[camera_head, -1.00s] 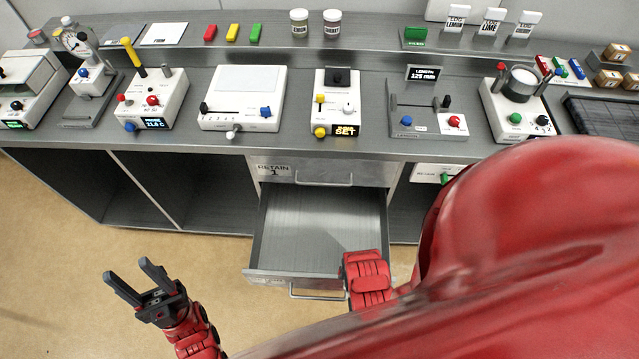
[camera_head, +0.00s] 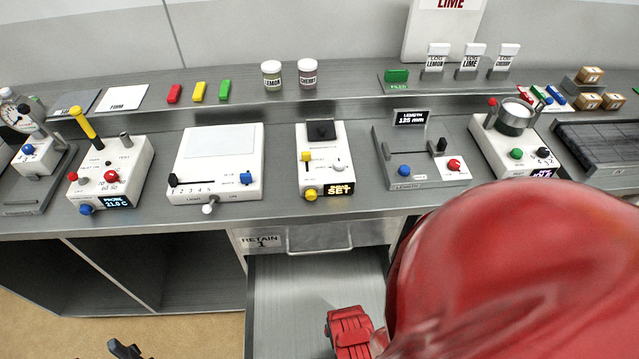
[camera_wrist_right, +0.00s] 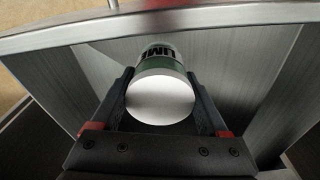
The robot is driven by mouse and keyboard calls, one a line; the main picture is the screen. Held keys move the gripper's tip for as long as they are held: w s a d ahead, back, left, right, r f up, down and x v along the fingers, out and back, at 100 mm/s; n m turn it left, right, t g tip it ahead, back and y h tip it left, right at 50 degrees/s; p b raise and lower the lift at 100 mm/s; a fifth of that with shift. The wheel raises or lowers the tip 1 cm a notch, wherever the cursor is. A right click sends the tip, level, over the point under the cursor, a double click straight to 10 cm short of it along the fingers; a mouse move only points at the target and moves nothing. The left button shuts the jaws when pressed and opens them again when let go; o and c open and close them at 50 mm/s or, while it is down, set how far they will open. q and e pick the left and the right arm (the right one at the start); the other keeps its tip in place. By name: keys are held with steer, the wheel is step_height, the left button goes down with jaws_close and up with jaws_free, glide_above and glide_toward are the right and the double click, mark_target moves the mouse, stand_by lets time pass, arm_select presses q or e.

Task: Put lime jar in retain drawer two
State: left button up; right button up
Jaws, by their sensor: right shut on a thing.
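The lime jar (camera_wrist_right: 160,92), with a white lid, a green body and a partly visible dark-lettered label, is between the fingers of my right gripper (camera_wrist_right: 162,105) in the right wrist view. That gripper is shut on it. Grey drawer walls surround the jar; I cannot tell whether it touches the drawer floor. The open drawer (camera_head: 285,300) lies below the shut drawer labelled RETAIN 1 (camera_head: 262,241). In the head view my red arm hides the right gripper and jar. Of my left gripper (camera_head: 125,348) only a fingertip part shows at the bottom edge.
Above the drawers, the counter carries several instruments, including a white box with a slider (camera_head: 215,165) and a SET device (camera_head: 325,165). A lemon jar (camera_head: 272,75) and a cherry jar (camera_head: 308,73) stand on the back shelf. An open cabinet bay (camera_head: 110,270) is at left.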

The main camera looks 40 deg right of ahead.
steer(key=f, duration=0.1)
steer(key=f+b, duration=0.1)
steer(key=shift+w+d+f, duration=0.1)
steer(key=shift+w+f, duration=0.25)
steer(key=shift+w, duration=0.05)
steer(key=w+d+b, duration=0.1)
steer(key=w, duration=0.4)
steer(key=w+d+f+b, duration=0.1)
steer(key=w+d, duration=0.1)
steer(key=w, duration=0.2)
steer(key=w+d+b, duration=0.1)
steer(key=w, duration=0.4)
steer(key=shift+w+d+f+b, duration=0.2)
steer(key=shift+w+b, duration=0.15)
steer(key=shift+f+b, duration=0.85)
steer(key=shift+f, duration=0.8)
steer(key=shift+f, duration=0.1)
steer(key=o, duration=1.5)
steer(key=shift+c, duration=0.2)
